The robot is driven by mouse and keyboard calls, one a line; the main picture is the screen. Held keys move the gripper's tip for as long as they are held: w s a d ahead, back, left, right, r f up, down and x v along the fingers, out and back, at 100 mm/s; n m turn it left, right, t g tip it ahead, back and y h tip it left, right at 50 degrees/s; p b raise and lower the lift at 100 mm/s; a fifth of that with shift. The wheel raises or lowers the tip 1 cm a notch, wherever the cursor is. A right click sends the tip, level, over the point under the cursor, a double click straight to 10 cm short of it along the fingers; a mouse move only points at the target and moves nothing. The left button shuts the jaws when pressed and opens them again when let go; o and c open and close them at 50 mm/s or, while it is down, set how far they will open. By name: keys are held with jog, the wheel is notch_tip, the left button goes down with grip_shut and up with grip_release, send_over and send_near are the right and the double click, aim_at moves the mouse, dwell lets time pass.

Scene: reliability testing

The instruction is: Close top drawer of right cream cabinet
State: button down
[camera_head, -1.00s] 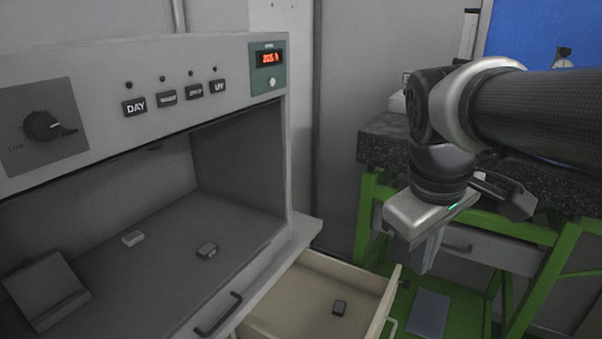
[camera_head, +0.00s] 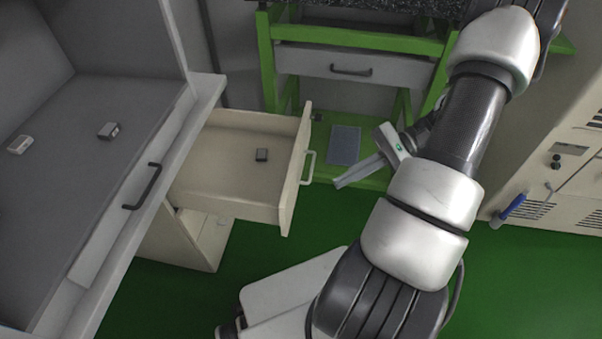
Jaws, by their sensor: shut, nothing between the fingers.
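The cream top drawer (camera_head: 225,172) is pulled out to the right from the cabinet (camera_head: 185,237) under the grey light booth. Its front panel (camera_head: 296,170) carries a pale handle (camera_head: 308,168) on the outer face. A small dark block (camera_head: 262,155) lies inside the drawer. My gripper (camera_head: 340,184) is shut and empty, to the right of the drawer front and handle, with its fingers pointing left toward it. A small gap shows between the fingertips and the handle in the picture; the depth between them is hard to tell.
The light booth (camera_head: 110,190) with a dark handle (camera_head: 143,187) and two small blocks stands at left. A green-framed table (camera_head: 268,60) with a grey drawer (camera_head: 350,68) stands behind. A beige machine (camera_head: 570,165) with a blue-handled tool stands at right. Green floor lies open below.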

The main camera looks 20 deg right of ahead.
jog(key=s+d+f+m+t+y, duration=0.15)
jog(key=d+f+m+t, duration=0.25)
jog(key=f+m+t, duration=0.5)
jog(key=m+b, duration=0.2)
send_near(291, 187)
jog(key=x, duration=0.6)
jog(key=shift+s+a+r, duration=0.15)
jog(key=shift+a+r, duration=0.05)
jog(key=shift+a, duration=0.1)
jog(key=shift+a, duration=0.1)
